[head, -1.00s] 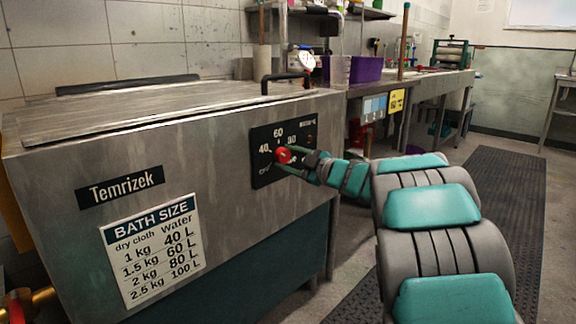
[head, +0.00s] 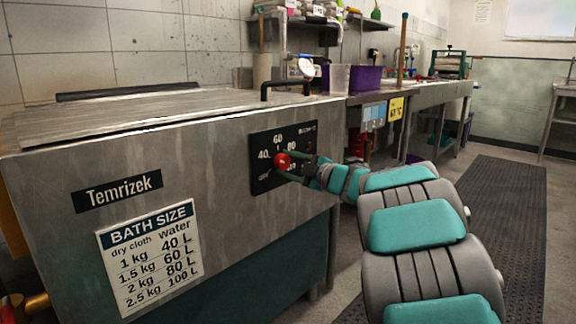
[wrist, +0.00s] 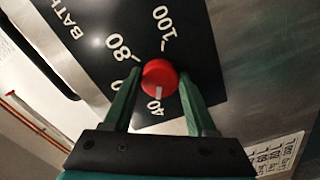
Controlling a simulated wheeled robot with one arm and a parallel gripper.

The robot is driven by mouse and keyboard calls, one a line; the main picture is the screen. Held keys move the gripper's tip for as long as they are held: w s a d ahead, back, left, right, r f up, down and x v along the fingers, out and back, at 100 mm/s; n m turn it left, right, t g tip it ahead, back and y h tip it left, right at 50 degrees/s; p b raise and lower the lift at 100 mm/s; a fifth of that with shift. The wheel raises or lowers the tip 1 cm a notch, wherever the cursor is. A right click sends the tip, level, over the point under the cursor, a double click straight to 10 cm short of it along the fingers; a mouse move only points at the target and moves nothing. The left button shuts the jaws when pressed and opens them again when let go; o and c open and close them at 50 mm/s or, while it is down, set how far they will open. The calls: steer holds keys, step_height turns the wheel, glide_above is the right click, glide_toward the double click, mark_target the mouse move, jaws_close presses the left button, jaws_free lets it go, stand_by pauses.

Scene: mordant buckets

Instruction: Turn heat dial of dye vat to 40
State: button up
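The dye vat (head: 225,150) is a grey metal tank on the left with a black control panel (head: 262,140) on its front. The heat dial (head: 282,161) is a red round knob on that panel, among the marks 40, 60, 80 and 100. In the wrist view the heat dial (wrist: 160,74) has a white pointer that points at the 40 mark (wrist: 154,108). My gripper (head: 290,165) is at the panel, and in the wrist view its green fingers (wrist: 160,80) lie against both sides of the dial. Part of the 60 mark is hidden behind a finger.
A "Temrizek" label (head: 117,191) and a bath size chart (head: 150,255) are on the vat front. A black handle (head: 287,84) stands on the lid. A bench (head: 425,92) with a purple bin (head: 365,76) runs behind. The floor mat (head: 500,205) at right is clear.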

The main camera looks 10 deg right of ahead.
steer(key=o, duration=0.5)
steer(key=shift+c, duration=0.2)
steer(key=v, duration=0.7)
steer(key=shift+s+d, duration=0.2)
steer(key=shift+s, duration=0.15)
steer(key=shift+p, duration=0.3)
